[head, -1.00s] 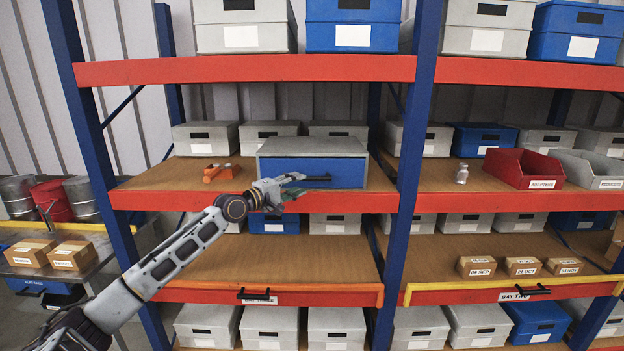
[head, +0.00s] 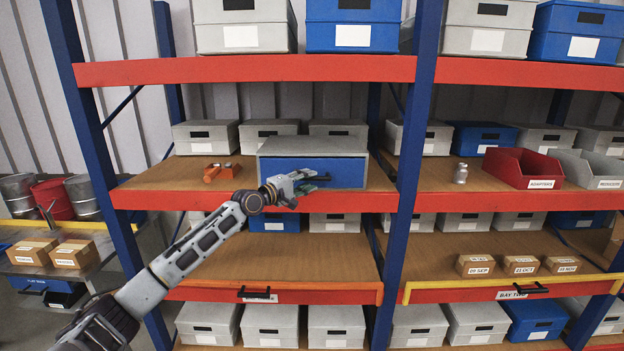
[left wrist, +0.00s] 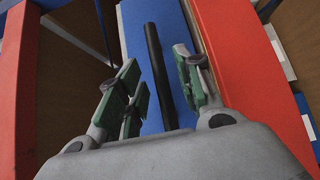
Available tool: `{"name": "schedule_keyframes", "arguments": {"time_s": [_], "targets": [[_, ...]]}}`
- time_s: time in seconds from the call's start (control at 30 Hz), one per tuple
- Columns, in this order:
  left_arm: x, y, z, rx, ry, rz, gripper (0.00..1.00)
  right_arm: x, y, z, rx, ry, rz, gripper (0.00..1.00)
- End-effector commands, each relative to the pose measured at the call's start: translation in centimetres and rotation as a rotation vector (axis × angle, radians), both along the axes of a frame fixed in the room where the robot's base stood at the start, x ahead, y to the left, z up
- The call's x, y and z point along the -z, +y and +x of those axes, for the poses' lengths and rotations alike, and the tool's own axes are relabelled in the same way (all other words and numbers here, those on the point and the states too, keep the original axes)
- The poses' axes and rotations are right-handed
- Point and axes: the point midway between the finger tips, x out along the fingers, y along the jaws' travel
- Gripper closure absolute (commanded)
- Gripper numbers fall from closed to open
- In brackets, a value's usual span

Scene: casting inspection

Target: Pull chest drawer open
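The chest (head: 312,148) is a grey box with a blue drawer front (head: 345,173), standing on the middle shelf of the left bay. The drawer looks closed. Its black bar handle (left wrist: 158,75) shows clearly in the left wrist view; in the head view my gripper covers most of it. My left gripper (head: 305,181) is at the drawer front. In the left wrist view my left gripper (left wrist: 160,85) is open, its green-padded fingers on either side of the handle. Gaps show between bar and pads, so it does not look gripped. My right gripper is not in view.
The red shelf edge (head: 250,201) runs just below the chest. A blue upright (head: 402,190) stands to its right. Orange parts (head: 221,172) lie left of the chest, with grey boxes (head: 268,135) behind. The shelf below (head: 270,257) has a clear top.

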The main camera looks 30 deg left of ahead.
Motion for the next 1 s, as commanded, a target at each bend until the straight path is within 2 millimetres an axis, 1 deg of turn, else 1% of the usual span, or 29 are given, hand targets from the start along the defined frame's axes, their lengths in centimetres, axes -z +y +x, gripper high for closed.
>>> {"name": "schedule_keyframes", "arguments": {"time_s": [0.3, 0.5, 0.93, 0.97, 1.0], "targets": [[-0.1, -0.3, 1.7, -0.002, -0.001, -0.002, 0.65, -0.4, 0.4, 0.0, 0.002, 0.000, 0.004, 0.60], [-0.1, -0.5, 2.4, -0.001, -0.001, -0.001, 0.65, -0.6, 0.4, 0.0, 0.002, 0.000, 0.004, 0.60], [0.0, -0.6, 2.6, 0.000, 0.000, 0.000, 0.65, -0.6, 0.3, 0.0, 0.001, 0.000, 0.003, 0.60], [0.0, -0.6, 2.6, 0.000, 0.000, 0.000, 0.67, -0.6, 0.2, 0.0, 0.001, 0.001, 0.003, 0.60], [0.0, -0.6, 2.6, 0.000, 0.000, 0.000, 0.72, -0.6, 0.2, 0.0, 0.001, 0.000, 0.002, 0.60]]}}
